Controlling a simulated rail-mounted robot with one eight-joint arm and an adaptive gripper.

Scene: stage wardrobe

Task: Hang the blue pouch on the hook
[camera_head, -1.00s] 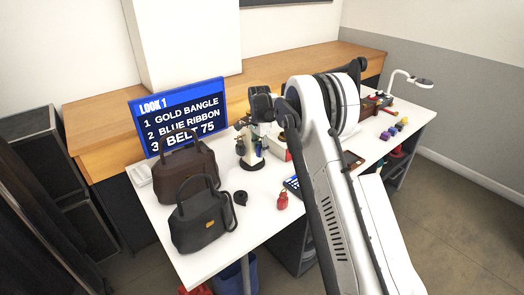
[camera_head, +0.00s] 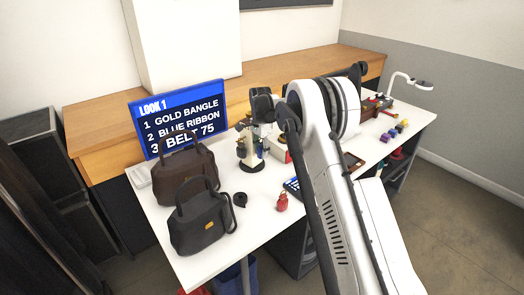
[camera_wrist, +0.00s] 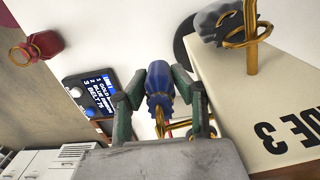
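The blue pouch (camera_wrist: 160,85) sits between the two dark green fingers of my gripper (camera_wrist: 161,82) in the wrist view. The fingers appear shut on its sides. A thin gold ring (camera_wrist: 158,124) is at the pouch's near end. A gold hook (camera_wrist: 182,125) crosses close beside this ring; I cannot tell whether the ring is around the hook or only next to it. In the head view the blue pouch (camera_head: 261,149) is small beside the hook stand (camera_head: 254,165), below the end of my arm, and the fingers are hard to make out.
The stand's cream face (camera_wrist: 265,110) reads "SIDE 3"; a dark grey pouch (camera_wrist: 217,22) is by another gold hook (camera_wrist: 251,40). A red pouch (camera_head: 282,202), black tape roll (camera_head: 240,199), black bag (camera_head: 200,222) and brown bag (camera_head: 185,175) are on the white table. A screen (camera_head: 180,118) stands behind.

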